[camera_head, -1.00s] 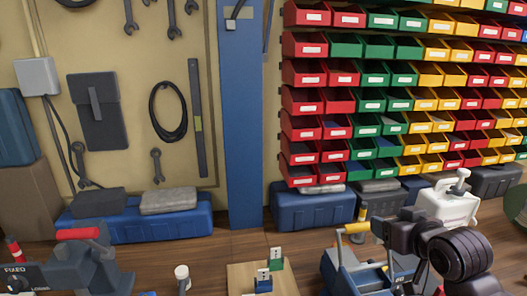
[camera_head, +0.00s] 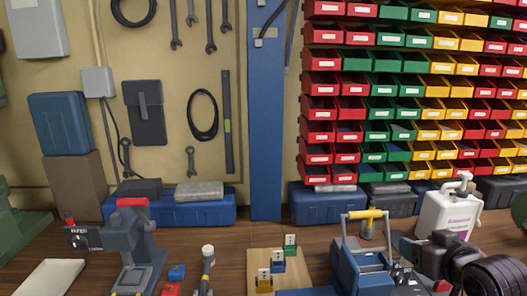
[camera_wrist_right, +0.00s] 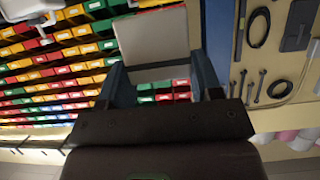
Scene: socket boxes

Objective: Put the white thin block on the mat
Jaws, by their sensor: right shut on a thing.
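The white thin block (camera_wrist_right: 152,45) shows in the right wrist view, between the two blue-grey fingers of my right gripper (camera_wrist_right: 156,65). That gripper is shut on it, and the block sticks out beyond the fingers. In the head view my dark right arm comes in at the lower right; the block cannot be made out there. A flat blue surface (camera_head: 308,292) shows at the bottom edge, but I cannot tell whether it is the mat. My left gripper is not in view.
A wooden board with small coloured label blocks (camera_head: 278,262) stands at bottom centre. A blue toolbox (camera_head: 362,270) and a white bottle (camera_head: 448,215) are near my right arm. A grey press with a red handle (camera_head: 132,240) and a pale tray (camera_head: 48,278) are at left.

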